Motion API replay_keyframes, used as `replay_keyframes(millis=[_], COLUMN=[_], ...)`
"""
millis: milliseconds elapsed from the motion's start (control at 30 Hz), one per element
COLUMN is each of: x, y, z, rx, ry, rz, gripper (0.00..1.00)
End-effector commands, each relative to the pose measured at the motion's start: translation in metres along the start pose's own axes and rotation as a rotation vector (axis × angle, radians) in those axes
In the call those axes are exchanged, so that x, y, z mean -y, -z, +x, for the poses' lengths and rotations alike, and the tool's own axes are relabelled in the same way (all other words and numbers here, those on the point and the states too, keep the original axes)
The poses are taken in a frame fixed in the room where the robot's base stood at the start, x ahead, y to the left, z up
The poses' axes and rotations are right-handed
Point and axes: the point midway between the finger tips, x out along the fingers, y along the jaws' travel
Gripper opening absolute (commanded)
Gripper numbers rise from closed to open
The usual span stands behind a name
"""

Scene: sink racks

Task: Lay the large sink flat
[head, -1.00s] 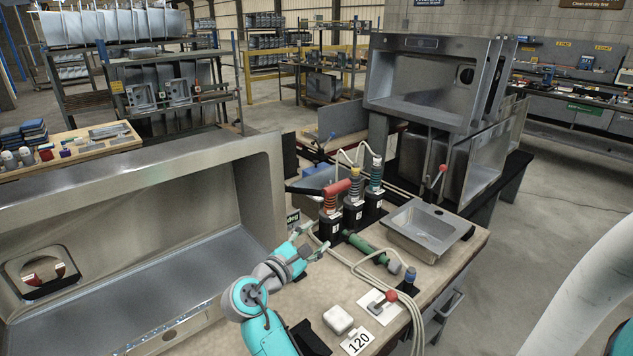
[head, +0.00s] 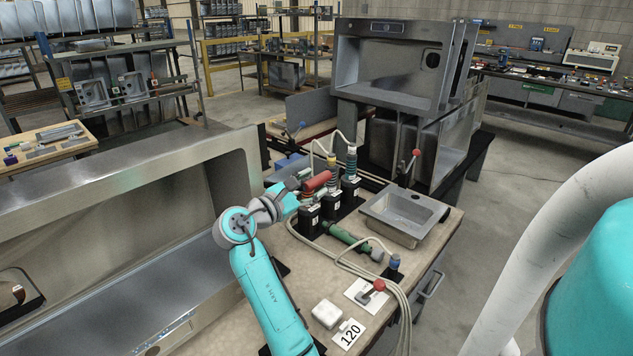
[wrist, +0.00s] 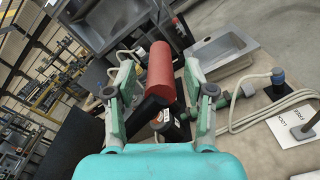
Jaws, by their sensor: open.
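A large steel sink (head: 185,165) stands tipped on its side at the left of the head view, its basin facing me and its drain hole low on the near wall. My gripper (head: 305,178) is at the red-handled tool on the bench. In the wrist view the open fingers (wrist: 155,92) are spread either side of the red handle (wrist: 161,72), which also shows in the head view (head: 316,182). I cannot tell whether they touch it. Another large sink (head: 390,70) stands on its side on a rack at the back.
A small sink (head: 405,212) lies on the bench, right of a green tool (head: 345,235). Cables, a red-knobbed lever (head: 378,286), a white block (head: 326,313) and a "120" card (head: 348,335) lie at the front. Bare floor is to the right.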

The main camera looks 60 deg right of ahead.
Motion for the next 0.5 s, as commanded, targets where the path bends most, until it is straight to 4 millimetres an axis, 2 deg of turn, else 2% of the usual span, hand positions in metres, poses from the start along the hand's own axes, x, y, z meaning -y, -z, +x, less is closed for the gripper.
replay_keyframes(millis=[200, 500], x=[0.000, 0.000], y=[0.000, 0.000], z=[0.020, 0.023], rx=[0.000, -0.001], ry=[0.000, -0.001], rz=[0.000, 0.001], gripper=[0.54, 0.54])
